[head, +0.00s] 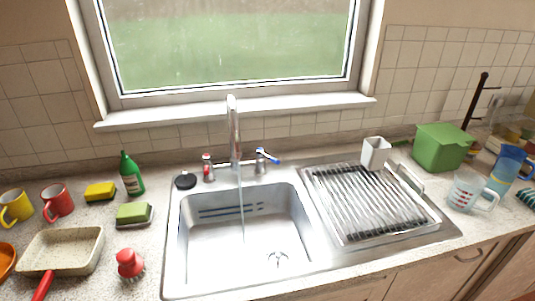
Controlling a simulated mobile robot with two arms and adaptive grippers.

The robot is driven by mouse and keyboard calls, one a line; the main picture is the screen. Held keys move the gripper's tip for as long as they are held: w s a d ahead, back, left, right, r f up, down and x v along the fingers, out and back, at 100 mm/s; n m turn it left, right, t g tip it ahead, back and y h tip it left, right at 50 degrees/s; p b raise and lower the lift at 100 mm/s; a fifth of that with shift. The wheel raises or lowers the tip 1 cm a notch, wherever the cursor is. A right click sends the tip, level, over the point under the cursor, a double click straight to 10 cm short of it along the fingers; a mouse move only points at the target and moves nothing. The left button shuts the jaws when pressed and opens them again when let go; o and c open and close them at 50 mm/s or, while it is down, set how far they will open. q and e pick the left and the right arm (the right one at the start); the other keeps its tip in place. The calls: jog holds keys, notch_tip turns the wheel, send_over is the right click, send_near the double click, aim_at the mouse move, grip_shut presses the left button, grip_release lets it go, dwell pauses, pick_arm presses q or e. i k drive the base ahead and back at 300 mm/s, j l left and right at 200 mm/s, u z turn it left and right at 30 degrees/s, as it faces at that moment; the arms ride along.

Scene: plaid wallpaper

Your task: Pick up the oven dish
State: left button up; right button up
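A shallow beige speckled rectangular dish (62,251), which looks like the oven dish, sits on the counter at the lower left, left of the sink. It is upright and looks empty. A red handle (43,286) shows at its front edge; I cannot tell whether it belongs to the dish or to a separate tool. Neither of my grippers is in view.
Left of the sink (172,262) stand a red mug (57,201), a yellow mug (15,207), a green bottle (131,175), sponges and a red-topped brush (130,263). An orange dish (6,259) is close on the dish's left. Water runs from the tap (233,130).

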aim_at(67, 252)
jog(key=u, duration=1.55)
